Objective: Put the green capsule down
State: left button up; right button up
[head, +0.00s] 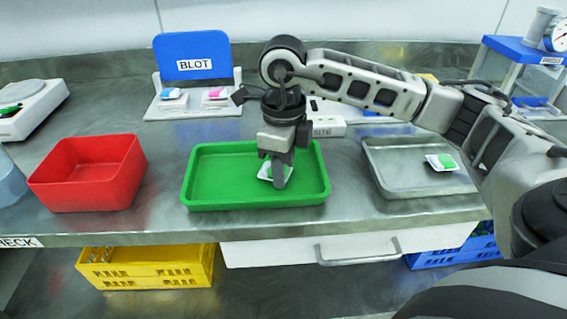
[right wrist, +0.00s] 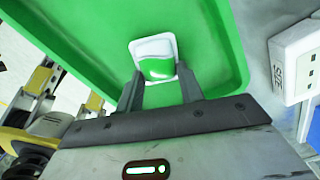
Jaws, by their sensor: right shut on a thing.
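The green capsule (head: 265,173) is a white square pack with a green part. It is between the fingers of my right gripper (head: 278,172), inside the outline of the green tray (head: 311,180). In the right wrist view the capsule (right wrist: 153,47) shows at the fingertips of the shut gripper (right wrist: 160,82), over the tray floor (right wrist: 90,40). I cannot tell whether it touches the floor. The fingers hide part of it in the head view. My left gripper is not in view.
A similar green capsule (head: 441,162) lies in the metal tray (head: 398,178) at right. A red bin (head: 88,180) stands left of the green tray. Behind are the blot stand (head: 196,62) with a blue and a pink pack, and a white labelled box (head: 328,126). A scale (head: 35,100) stands far left.

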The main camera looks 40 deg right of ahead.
jog(key=o, duration=0.9)
jog(key=shift+f, duration=0.1)
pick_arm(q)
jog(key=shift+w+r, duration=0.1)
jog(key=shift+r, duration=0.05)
pick_arm(e)
jog(key=shift+o, duration=0.2)
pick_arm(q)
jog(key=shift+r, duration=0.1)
pick_arm(e)
jog(key=shift+r+p, duration=0.35)
jog(key=shift+r, duration=0.05)
pick_arm(q)
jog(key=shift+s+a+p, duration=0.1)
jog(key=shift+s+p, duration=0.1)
jog(key=shift+p, duration=0.35)
pick_arm(e)
notch_tip(320, 180, up, 12)
jog(key=shift+f, duration=0.2)
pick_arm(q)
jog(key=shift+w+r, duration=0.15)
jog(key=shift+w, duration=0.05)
